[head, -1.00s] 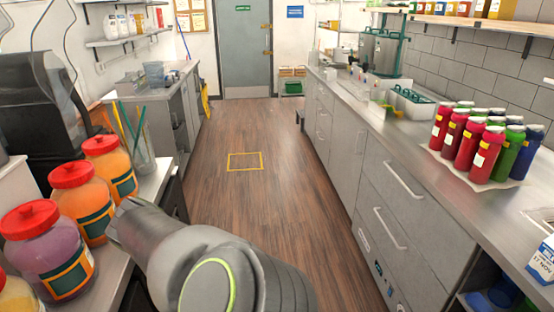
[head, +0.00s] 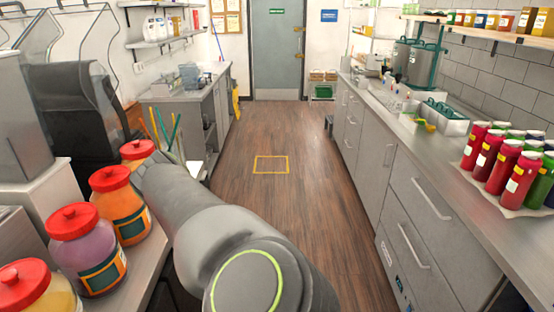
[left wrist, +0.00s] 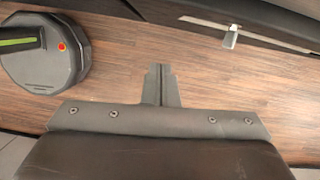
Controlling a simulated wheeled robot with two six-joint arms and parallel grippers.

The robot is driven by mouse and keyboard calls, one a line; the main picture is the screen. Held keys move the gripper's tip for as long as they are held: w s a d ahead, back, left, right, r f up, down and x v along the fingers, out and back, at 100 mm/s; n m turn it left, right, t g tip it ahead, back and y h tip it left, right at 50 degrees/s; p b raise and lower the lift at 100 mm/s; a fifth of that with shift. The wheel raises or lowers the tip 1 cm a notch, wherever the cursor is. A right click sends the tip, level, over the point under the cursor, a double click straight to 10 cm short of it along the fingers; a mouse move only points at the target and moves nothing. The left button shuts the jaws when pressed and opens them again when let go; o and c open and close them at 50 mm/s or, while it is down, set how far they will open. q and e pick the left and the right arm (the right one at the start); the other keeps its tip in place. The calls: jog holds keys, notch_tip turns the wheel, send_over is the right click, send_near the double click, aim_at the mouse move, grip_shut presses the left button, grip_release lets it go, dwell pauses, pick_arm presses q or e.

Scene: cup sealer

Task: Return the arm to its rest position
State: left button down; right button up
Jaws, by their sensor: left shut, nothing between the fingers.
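My left arm (head: 215,225) reaches up from the bottom middle of the head view, bent beside the left counter's edge. Its gripper is not visible in the head view. In the left wrist view my left gripper (left wrist: 160,72) has its fingers together, empty, with the wooden floor behind them. My right arm and gripper are in neither view.
Jars with red lids (head: 75,222) line the left counter near my arm. A cup of sticks (head: 170,140) stands behind them. The right counter holds red and green bottles (head: 515,165). The floor (head: 285,130) between is clear. A cabinet handle (left wrist: 230,37) shows in the wrist view.

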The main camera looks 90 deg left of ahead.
pick_arm(q)
jog(key=w+d+f+n+y+b, duration=0.1)
jog(key=d+f+b, duration=0.1)
jog(key=d+f, duration=0.5)
jog(key=w+d+f+b, duration=0.1)
jog(key=d+f, duration=0.2)
jog(key=f, duration=0.9)
jog(key=w+d+f+n+y+b, duration=0.1)
jog(key=w+d+f+b, duration=0.1)
jog(key=d+f, duration=0.5)
jog(key=w+d+f+m+t+b, duration=0.1)
jog(key=w+d+f+t, duration=0.1)
jog(key=w+d+f, duration=0.7)
jog(key=w+d+f+t+h+b, duration=0.1)
jog(key=w+d+f+t, duration=0.1)
jog(key=w+d+f, duration=0.6)
jog(key=w+d, duration=0.4)
jog(key=d, duration=0.2)
jog(key=shift+d+f+m+b, duration=0.2)
jog(key=shift+f+m+b, duration=0.2)
